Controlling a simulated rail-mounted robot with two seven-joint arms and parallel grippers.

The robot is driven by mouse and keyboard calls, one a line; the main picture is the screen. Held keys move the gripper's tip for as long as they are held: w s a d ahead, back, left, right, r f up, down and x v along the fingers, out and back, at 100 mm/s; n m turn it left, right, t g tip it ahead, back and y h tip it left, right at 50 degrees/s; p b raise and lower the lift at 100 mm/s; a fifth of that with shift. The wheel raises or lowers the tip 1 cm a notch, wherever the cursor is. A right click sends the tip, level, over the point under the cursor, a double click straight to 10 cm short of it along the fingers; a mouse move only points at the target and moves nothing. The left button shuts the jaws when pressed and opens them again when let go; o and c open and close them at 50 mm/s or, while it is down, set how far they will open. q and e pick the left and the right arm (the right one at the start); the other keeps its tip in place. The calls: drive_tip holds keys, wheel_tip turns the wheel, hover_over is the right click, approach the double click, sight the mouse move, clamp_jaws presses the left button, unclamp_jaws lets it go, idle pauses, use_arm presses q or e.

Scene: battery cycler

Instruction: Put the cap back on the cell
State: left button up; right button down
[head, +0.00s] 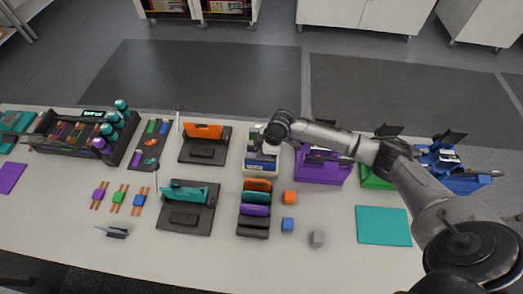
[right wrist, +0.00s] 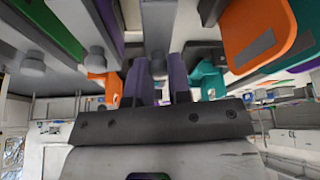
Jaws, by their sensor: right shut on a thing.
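My right gripper (head: 269,142) is over the white and blue unit (head: 261,163) near the back middle of the table. In the right wrist view its two dark fingers (right wrist: 158,82) are shut on a small grey round piece, seemingly the cap (right wrist: 158,62). A grey upright shape (right wrist: 158,22) lies beyond the cap; I cannot tell if it is the cell or if the two touch. In the head view the gripper and wrist hide the cap. My left gripper is not in view.
A purple unit (head: 322,170) stands close to the right of the gripper. An orange fixture (head: 203,131) is to its left, and a rack of coloured plates (head: 255,210) is in front. The front table is mostly clear.

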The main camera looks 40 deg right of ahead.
drive_tip(key=shift+s+f, duration=0.2)
drive_tip(key=shift+f, duration=0.15)
drive_tip(key=c, duration=1.5)
unclamp_jaws()
drive_tip(key=o, duration=0.3)
drive_tip(key=shift+a, duration=0.2)
drive_tip(key=shift+o, duration=1.1)
drive_tip(key=shift+w+d+r, duration=0.1)
drive_tip(key=shift+r, duration=0.05)
drive_tip(key=o, duration=0.5)
drive_tip(key=shift+r, duration=0.15)
